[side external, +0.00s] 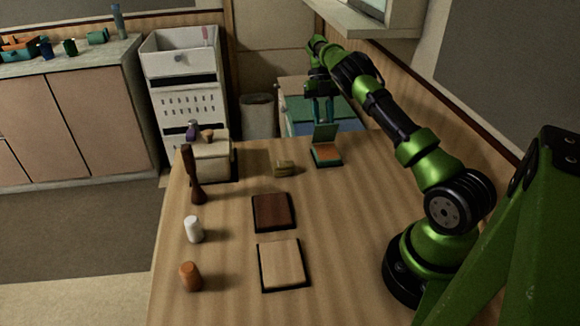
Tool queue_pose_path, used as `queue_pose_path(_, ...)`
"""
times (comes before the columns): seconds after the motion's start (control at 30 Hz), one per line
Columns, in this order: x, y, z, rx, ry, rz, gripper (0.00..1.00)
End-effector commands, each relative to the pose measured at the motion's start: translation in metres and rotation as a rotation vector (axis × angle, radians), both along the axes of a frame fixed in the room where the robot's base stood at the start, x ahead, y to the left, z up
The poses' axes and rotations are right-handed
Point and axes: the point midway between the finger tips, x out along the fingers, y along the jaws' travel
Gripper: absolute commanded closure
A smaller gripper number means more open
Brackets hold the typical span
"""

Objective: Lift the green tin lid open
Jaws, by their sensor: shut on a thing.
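The green tin (326,153) stands near the far end of the table, with an orange-brown inside showing. Its green lid (325,132) is raised, standing up steeply at the back of the tin. My gripper (320,122) is directly above the tin, pointing down, with its fingers at the lid's upper edge. It is shut on the lid. The exact finger contact is too small to make out.
A small yellowish block (284,168) lies left of the tin. A dark board (273,211) and a light board (282,264) lie nearer. A pale box (211,160), a dark brown mill (198,193), a white cup (193,229) and an orange-brown cup (190,276) line the left side.

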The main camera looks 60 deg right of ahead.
Motion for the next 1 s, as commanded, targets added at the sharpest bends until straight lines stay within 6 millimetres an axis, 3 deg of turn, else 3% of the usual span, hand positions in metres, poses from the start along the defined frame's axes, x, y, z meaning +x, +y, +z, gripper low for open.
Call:
queue_pose_path(0.47,0.0008,-0.0015,0.0006,0.003,0.004,0.002,1.0)
queue_pose_path(0.5,0.0008,-0.0015,0.0006,0.003,0.004,0.002,0.64)
queue_pose_path(0.63,0.0008,-0.0012,0.0004,0.004,0.004,0.001,0.44)
queue_pose_path(1.0,0.0008,-0.0008,0.0033,0.005,0.005,0.001,0.41)
